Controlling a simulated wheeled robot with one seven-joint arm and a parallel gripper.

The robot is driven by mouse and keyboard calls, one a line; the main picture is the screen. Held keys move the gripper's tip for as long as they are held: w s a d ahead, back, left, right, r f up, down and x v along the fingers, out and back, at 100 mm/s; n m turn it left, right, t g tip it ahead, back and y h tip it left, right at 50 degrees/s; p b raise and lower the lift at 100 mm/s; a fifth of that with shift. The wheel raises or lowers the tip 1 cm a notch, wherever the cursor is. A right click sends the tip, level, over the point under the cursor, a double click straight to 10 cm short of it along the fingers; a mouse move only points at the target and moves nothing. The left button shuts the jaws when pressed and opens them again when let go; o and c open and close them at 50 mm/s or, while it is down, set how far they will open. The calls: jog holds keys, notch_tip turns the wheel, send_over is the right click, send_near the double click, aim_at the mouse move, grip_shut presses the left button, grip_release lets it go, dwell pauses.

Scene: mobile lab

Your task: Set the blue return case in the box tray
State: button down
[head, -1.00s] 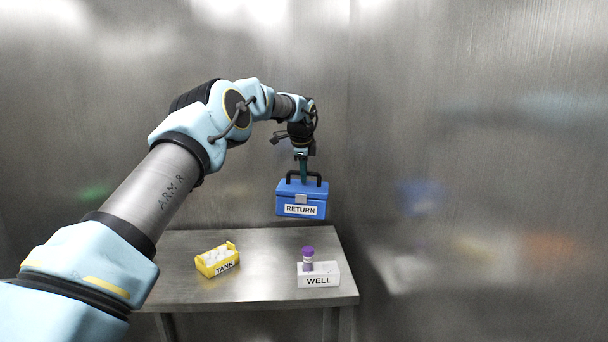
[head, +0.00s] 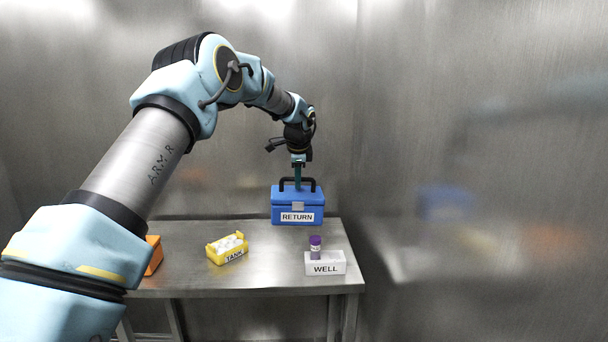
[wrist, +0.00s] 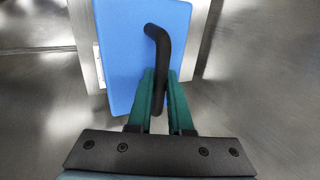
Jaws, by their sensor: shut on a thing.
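The blue case labelled RETURN (head: 297,207) hangs upright from my gripper (head: 298,180) over the back right part of the table in the head view. My gripper is shut on the case's black handle. In the wrist view, the green fingers of my gripper (wrist: 158,90) close around the black handle, with the case's blue lid (wrist: 125,50) beneath them. I cannot tell whether the case's bottom touches the table. No box tray can be made out for certain; an orange thing (head: 153,255) at the table's left is mostly hidden behind my arm.
A yellow TANK tray (head: 234,258) with white things in it stands mid-table. A white WELL block (head: 335,264) with a purple-capped vial (head: 316,243) stands at the front right. The steel table (head: 270,280) has bare room between them. Metal walls stand close behind and right.

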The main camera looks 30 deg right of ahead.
jog(key=s+a+f+n+g+y, duration=0.1)
jog(key=s+a+f+n, duration=0.4)
jog(key=a, duration=1.2)
jog(key=s+a+f+n+g+y, duration=0.2)
jog(key=s+a+f+n, duration=0.3)
jog(key=a+f+n, duration=0.5)
jog(key=s+a+f+n+g+y, duration=0.1)
jog(key=s+a+f+n+y, duration=0.2)
jog(key=a, duration=2.1)
jog(key=s+f+n, duration=0.3)
jog(key=f+n, duration=0.2)
jog(key=f, duration=0.2)
jog(key=shift+f+y, duration=0.25)
jog(key=shift+y, duration=0.15)
jog(key=shift+s, duration=0.1)
